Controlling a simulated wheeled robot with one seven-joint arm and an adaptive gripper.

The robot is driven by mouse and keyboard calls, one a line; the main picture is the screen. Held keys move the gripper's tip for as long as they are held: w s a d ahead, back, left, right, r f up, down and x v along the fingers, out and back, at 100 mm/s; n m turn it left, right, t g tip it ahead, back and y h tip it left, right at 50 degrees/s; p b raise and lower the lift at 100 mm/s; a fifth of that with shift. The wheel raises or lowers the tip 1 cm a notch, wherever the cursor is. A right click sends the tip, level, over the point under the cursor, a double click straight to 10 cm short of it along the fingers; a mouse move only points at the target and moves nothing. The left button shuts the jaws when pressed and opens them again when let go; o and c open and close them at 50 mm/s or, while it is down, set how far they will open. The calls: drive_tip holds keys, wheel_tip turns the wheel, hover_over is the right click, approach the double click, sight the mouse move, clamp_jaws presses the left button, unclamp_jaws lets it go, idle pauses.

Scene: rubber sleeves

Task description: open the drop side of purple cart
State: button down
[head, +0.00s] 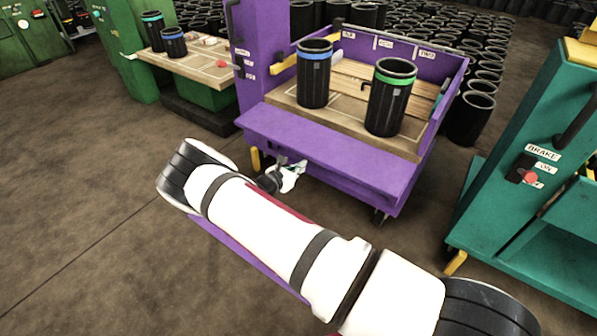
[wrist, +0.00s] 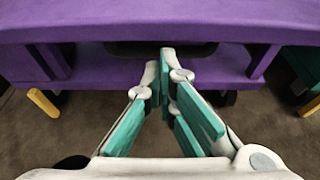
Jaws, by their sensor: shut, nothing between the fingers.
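The purple cart (head: 330,155) stands in the middle of the head view. Its front purple panel lies below the deck edge and slopes outward, leaving the wooden deck (head: 420,145) open at the front. My gripper (head: 287,178) is low at the panel's front, near its lower left edge. In the wrist view my gripper (wrist: 170,78) has its teal fingers together with nothing between them. The purple panel (wrist: 90,25) spans the top of that view, with a dark recess under it, partly behind the fingertips. I cannot tell whether they touch the cart.
A blue-banded sleeve (head: 314,75) and a green-banded sleeve (head: 389,97) stand on the purple cart's deck. A teal cart (head: 495,195) with a brake label is at the right. A green cart (head: 205,65) stands behind left. Bare floor (head: 80,200) is open at the left.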

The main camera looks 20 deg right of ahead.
drive_tip(key=shift+r, duration=0.15)
wheel_tip(320, 180, up, 4)
drive_tip(key=p, duration=0.3)
drive_tip(key=shift+a, duration=0.15)
drive_tip(key=shift+s+f, duration=0.1)
drive_tip(key=shift+f, duration=0.15)
approach(303, 156)
drive_tip(key=shift+s+a+f, duration=0.35)
drive_tip(key=shift+s+a, duration=0.05)
drive_tip(key=shift+a, duration=0.1)
drive_tip(key=shift+s+a+f, duration=0.3)
drive_tip(key=shift+s+a, duration=0.15)
drive_tip(key=shift+a, duration=0.1)
